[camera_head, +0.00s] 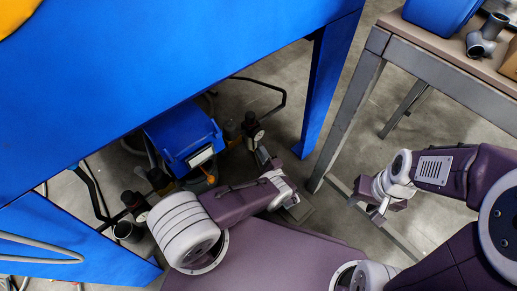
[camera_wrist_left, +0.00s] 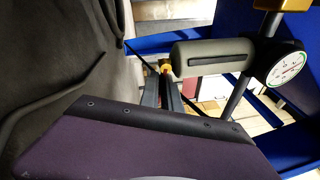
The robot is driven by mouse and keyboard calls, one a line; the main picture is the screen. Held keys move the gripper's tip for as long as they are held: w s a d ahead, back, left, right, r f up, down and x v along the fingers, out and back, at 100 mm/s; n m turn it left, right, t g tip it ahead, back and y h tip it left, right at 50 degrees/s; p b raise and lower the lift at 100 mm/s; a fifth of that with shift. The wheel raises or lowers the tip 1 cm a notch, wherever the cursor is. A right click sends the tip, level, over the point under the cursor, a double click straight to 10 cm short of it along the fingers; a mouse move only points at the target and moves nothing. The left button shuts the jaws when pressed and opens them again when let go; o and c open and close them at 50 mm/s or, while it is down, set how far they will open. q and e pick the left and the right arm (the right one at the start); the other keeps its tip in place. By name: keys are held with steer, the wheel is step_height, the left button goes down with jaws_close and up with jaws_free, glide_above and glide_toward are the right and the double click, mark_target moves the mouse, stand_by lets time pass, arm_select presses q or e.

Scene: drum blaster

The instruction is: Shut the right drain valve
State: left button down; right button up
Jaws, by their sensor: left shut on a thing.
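The right drain valve shows as a small yellow and red part (camera_wrist_left: 165,68) at the fingertips of my left gripper (camera_wrist_left: 168,92) in the left wrist view. My left gripper is shut on it. In the head view my left gripper (camera_head: 268,160) reaches under the blue machine, beside the right gauge assembly (camera_head: 251,129); the valve itself is hard to make out there. My right gripper (camera_head: 366,209) hangs away from the machine, near the grey table frame, with nothing visible in it. Its finger gap is unclear.
The blue machine (camera_head: 190,60) overhangs the area, with a blue leg (camera_head: 326,85) to the right. A blue box (camera_head: 183,137) is left of the gripper. A gauge (camera_wrist_left: 285,68) and grey cylinder (camera_wrist_left: 212,58) sit close by. A grey-legged table (camera_head: 350,110) stands right.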

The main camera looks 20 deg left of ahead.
arm_select(q)
steer(key=shift+w+d, duration=0.1)
steer(key=shift+d, duration=0.1)
stand_by(0.3)
steer(key=c, duration=1.6)
jaws_free()
steer(key=shift+o, duration=0.2)
